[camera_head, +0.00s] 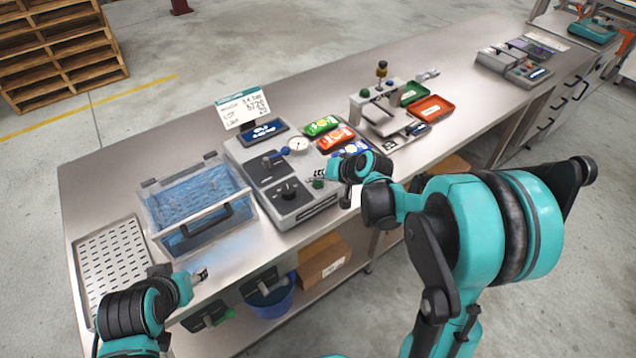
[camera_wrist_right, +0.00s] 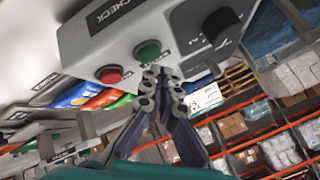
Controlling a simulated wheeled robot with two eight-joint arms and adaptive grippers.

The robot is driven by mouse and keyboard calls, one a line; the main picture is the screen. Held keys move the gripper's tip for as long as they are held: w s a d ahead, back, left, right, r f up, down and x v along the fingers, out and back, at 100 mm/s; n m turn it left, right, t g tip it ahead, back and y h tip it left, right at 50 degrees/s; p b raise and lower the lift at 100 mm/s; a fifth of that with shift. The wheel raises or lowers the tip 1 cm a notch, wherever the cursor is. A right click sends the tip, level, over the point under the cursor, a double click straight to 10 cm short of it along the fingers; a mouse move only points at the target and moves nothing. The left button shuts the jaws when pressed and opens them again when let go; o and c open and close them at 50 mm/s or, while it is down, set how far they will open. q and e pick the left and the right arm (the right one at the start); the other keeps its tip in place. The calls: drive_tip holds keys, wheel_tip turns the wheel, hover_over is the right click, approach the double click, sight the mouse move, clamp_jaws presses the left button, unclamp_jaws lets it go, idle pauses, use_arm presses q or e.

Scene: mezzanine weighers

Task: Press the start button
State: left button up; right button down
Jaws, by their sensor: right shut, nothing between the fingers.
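The grey machine (camera_head: 300,205) stands on the steel bench, with a black knob (camera_head: 288,190) and a small green button (camera_head: 318,184) on its front. In the right wrist view its panel shows the green button (camera_wrist_right: 147,50), a red button (camera_wrist_right: 110,75) and the word CHECK. I can read no start label. My right gripper (camera_wrist_right: 160,72) is shut and empty, its fingertips right by the green button; I cannot tell whether they touch it. It also shows at the machine's front right corner in the head view (camera_head: 322,176). My left gripper (camera_head: 201,274) is near the bench's front edge, its jaws unclear.
A clear lidded tank (camera_head: 200,205) stands left of the machine, and a perforated tray (camera_head: 115,262) farther left. Coloured packets (camera_head: 335,139) and a small press (camera_head: 380,115) stand to the right. The bench beyond the press is largely clear.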

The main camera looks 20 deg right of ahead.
sight(320, 184)
drive_tip(key=shift+f, duration=0.35)
drive_tip(key=shift+f+b, duration=0.4)
drive_tip(key=shift+b, duration=0.2)
idle(0.3)
idle(0.3)
drive_tip(key=shift+r+p, duration=0.65)
drive_tip(key=shift+r, duration=0.25)
drive_tip(key=shift+r, duration=0.1)
wheel_tip(320, 184, up, 5)
drive_tip(key=p, duration=0.4)
idle(0.5)
